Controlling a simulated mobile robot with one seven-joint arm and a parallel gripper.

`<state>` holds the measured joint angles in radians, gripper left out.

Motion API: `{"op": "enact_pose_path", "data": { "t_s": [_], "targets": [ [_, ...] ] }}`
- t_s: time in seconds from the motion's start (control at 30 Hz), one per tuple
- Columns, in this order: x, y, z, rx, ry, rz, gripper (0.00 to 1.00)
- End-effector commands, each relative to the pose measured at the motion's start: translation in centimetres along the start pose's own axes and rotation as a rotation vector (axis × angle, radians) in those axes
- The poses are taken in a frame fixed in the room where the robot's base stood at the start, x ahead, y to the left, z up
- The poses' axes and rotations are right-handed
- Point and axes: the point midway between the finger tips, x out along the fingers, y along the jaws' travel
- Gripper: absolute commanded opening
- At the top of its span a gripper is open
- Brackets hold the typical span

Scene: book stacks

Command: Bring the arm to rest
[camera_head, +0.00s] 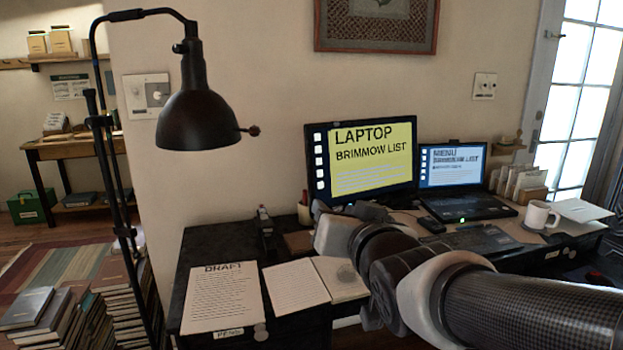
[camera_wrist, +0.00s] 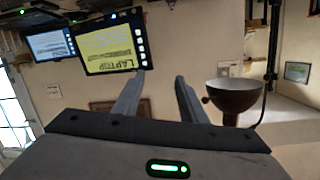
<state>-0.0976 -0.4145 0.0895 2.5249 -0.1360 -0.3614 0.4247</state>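My gripper (camera_wrist: 160,77) shows in the wrist view with its two grey fingers apart and nothing between them, so it is open and empty. That view is upside down. In the head view, my arm reaches in from the lower right over the desk (camera_head: 196,248). The fingers cannot be made out clearly there. In the wrist view, the monitor (camera_wrist: 108,45) lies beyond the left finger and the lamp shade (camera_wrist: 235,95) is to the right of the right finger.
The black floor lamp (camera_head: 197,110) stands left of the desk. The monitor (camera_head: 360,160), laptop (camera_head: 456,180) and white mug (camera_head: 540,215) stand on the desk. Papers (camera_head: 222,297) lie at its front left. Book stacks (camera_head: 40,312) stand on the floor at left.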

Motion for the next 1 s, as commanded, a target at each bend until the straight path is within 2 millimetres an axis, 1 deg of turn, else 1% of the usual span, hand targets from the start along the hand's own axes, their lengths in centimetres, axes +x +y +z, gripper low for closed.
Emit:
{"op": "enact_pose_path", "data": {
  "t_s": [0.03, 0.1, 0.17, 0.2, 0.23, 0.3, 0.37, 0.4, 0.47, 0.6, 0.63, 0.87, 0.97, 1.0],
  "targets": [
    [-1.2, 1.9, 0.8, -0.027, -0.069, 0.067, 0.38],
    [-3.1, 4.3, 2.7, -0.058, -0.194, 0.150, 0.38],
    [-5.0, 5.9, 4.4, -0.079, -0.298, 0.204, 0.38],
    [-6.3, 6.8, 5.4, -0.088, -0.362, 0.231, 0.38],
    [-7.3, 7.2, 6.1, -0.094, -0.408, 0.248, 0.38],
    [-9.6, 8.1, 7.7, -0.104, -0.509, 0.277, 0.38],
    [-11.6, 8.6, 8.8, -0.109, -0.587, 0.293, 0.38],
    [-12.8, 8.8, 9.6, -0.112, -0.638, 0.300, 0.38],
    [-14.7, 9.0, 10.6, -0.114, -0.709, 0.306, 0.38],
    [-19.2, 9.0, 12.6, -0.115, -0.868, 0.302, 0.38],
    [-19.2, 8.4, 10.5, -0.117, -0.862, 0.302, 0.38],
    [-20.2, 6.9, 4.8, -0.116, -0.859, 0.303, 0.38],
    [-20.8, 6.0, 1.7, -0.116, -0.859, 0.303, 0.38],
    [-21.0, 5.6, 0.3, -0.116, -0.859, 0.303, 0.38]
  ]
}}
